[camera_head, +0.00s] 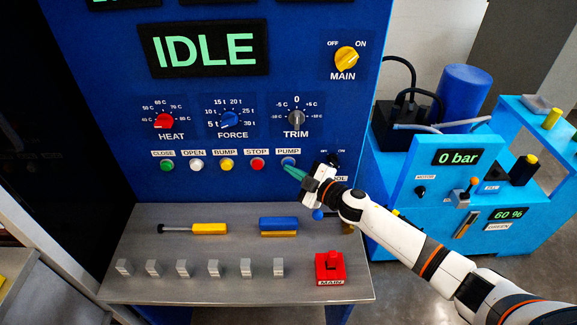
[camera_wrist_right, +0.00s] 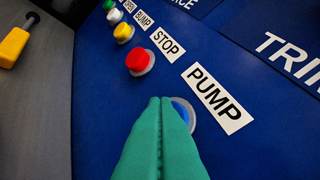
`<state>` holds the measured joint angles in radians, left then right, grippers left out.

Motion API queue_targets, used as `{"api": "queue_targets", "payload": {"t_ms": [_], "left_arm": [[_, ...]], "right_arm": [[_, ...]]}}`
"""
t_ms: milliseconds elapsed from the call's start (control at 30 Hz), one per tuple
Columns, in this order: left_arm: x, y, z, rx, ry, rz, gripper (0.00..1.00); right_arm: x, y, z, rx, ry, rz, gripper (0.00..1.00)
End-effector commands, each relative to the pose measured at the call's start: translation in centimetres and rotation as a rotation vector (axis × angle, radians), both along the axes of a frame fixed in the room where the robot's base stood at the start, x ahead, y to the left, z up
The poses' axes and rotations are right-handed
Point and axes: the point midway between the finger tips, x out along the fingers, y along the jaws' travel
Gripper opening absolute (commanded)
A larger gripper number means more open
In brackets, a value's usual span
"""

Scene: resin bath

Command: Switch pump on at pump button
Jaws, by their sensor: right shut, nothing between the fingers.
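The blue pump button (camera_head: 288,161) is the rightmost in a row of buttons on the blue panel, under the label PUMP. In the right wrist view the blue button (camera_wrist_right: 184,112) is partly hidden behind the fingertips. My right gripper (camera_head: 288,168) has green fingers, shut and empty, with the tips at the pump button. In the wrist view the shut fingertips (camera_wrist_right: 160,102) overlap the button's left side; I cannot tell whether they touch it. My left gripper is not in view.
The red stop button (camera_head: 257,163) sits just left of the pump button. A black switch (camera_head: 333,159) is to the right. The display (camera_head: 204,49) reads IDLE. Below, a grey shelf (camera_head: 180,285) holds tools, several small metal blocks and a red MAIN switch (camera_head: 329,267).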

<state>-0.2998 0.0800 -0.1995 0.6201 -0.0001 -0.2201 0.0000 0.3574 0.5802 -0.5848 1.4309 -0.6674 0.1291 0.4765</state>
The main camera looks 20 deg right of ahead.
Motion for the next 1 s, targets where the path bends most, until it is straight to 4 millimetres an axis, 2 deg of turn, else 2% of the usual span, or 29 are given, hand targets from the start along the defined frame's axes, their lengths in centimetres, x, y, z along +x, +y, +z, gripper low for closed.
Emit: {"api": "queue_targets", "payload": {"t_ms": [433, 800, 1000], "left_arm": [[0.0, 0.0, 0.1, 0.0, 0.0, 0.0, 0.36], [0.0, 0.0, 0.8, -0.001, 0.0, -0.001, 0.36], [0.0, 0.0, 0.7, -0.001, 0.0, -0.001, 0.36]], "right_arm": [[0.1, -0.1, 0.1, 0.0, -0.001, -0.002, 0.0], [-1.6, 0.4, 0.1, 0.0, 0.001, -0.002, 0.0], [-1.7, 0.4, 0.0, 0.0, 0.0, -0.001, 0.0]]}}
